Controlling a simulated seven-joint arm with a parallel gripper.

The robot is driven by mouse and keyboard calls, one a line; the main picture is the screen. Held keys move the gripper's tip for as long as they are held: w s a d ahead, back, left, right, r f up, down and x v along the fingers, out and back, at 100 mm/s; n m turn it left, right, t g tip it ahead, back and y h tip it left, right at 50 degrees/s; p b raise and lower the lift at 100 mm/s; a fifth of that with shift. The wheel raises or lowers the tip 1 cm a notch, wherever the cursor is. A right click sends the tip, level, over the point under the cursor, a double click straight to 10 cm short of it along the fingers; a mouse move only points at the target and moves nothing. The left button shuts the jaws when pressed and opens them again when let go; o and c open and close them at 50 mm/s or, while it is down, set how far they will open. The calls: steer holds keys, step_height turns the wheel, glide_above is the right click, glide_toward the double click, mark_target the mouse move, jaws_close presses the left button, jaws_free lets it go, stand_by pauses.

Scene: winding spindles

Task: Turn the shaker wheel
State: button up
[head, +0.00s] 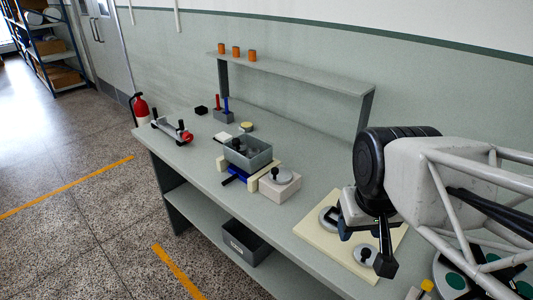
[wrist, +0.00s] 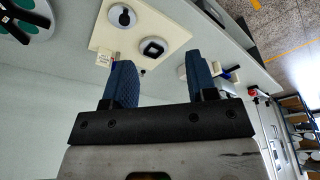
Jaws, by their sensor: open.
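A grey wheel with an upright black knob (head: 283,174) lies on a pale block on the bench, beside a grey tray (head: 262,160) on a blue and cream base. This looks like the shaker and its wheel. My gripper (head: 365,238) is above the cream board at the right, well to the right of the wheel. In the wrist view its two blue fingers (wrist: 160,84) are apart with nothing between them. The shaker is small at the right of the wrist view, and I cannot make out its wheel there.
The cream board (head: 317,239) carries two round grey fittings. A disc with green spots (head: 456,281) lies at the right. Small dark items, a red and blue pair in a holder (head: 223,116) and a roller frame (head: 172,130) stand farther left. A shelf (head: 300,75) runs behind.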

steer(key=w+a+r+n, duration=0.1)
steer(key=w+a+n, duration=0.1)
steer(key=w+n, duration=0.7)
steer(key=n+g, duration=0.3)
steer(key=n, duration=1.2)
glide_above(274, 169)
step_height(274, 169, down, 10)
steer(key=shift+f, duration=0.15)
steer(key=shift+f, duration=0.15)
steer(key=shift+f, duration=3.75)
steer(key=shift+c, duration=0.3)
